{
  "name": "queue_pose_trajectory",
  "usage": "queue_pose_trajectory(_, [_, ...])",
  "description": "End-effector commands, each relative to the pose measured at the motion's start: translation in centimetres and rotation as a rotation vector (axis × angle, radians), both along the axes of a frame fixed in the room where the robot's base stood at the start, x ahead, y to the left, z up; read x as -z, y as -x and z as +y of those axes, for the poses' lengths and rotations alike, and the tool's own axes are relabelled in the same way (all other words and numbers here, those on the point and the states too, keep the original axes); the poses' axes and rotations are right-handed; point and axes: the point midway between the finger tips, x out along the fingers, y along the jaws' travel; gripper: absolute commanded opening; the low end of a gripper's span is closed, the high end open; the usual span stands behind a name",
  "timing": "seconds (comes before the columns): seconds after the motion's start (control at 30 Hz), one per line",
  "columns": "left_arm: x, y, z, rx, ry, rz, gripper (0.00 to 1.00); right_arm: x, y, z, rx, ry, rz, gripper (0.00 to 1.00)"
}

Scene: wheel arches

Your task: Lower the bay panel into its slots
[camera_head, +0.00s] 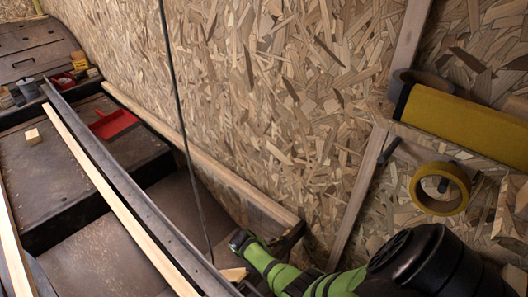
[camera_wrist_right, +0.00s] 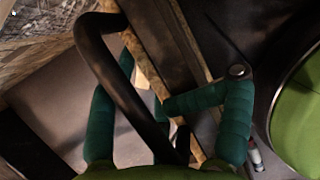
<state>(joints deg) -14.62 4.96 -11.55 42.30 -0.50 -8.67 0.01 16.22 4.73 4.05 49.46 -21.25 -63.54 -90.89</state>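My right gripper (camera_wrist_right: 150,85), with green padded fingers, shows in the right wrist view around a dark curved bar (camera_wrist_right: 128,95). One finger bends across toward the bar. I cannot tell whether they close on it. In the head view my right arm comes from the lower right, and its hand (camera_head: 243,245) is low beside the wall, near a small pale wood piece (camera_head: 234,273). A long dark rail (camera_head: 125,182) with a pale wooden strip (camera_head: 110,195) runs diagonally there. I cannot tell which part is the bay panel, and no slots show clearly. My left gripper is out of view.
A chipboard wall (camera_head: 260,80) rises behind, with a wooden ledge (camera_head: 200,158) along its foot. A red scoop-like tray (camera_head: 112,124) and a wood block (camera_head: 33,136) lie on dark box tops. A yellow roll (camera_head: 440,188) hangs at the right. A thin dark line (camera_head: 178,95) crosses the view.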

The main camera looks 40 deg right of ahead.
Motion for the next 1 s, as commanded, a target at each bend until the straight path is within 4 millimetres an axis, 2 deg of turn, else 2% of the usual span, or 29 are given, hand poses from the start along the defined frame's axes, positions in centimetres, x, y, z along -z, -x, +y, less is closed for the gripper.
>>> queue_pose_trajectory(0.03, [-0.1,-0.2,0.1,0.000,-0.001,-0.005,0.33,0.3,0.3,0.7,0.000,-0.013,0.007,0.47])
queue_pose_trajectory(0.17, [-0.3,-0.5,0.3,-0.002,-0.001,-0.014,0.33,0.2,0.3,0.7,0.000,-0.013,0.007,0.47])
queue_pose_trajectory(0.27, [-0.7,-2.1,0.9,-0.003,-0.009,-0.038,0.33,0.2,0.4,0.7,0.000,-0.014,0.010,0.47])
queue_pose_trajectory(0.43, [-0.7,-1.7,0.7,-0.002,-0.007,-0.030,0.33,-0.5,0.3,0.8,0.001,-0.011,0.008,0.47])
queue_pose_trajectory(1.0, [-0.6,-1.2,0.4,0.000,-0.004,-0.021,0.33,-6.5,0.3,3.1,-0.001,-0.008,0.002,0.47])
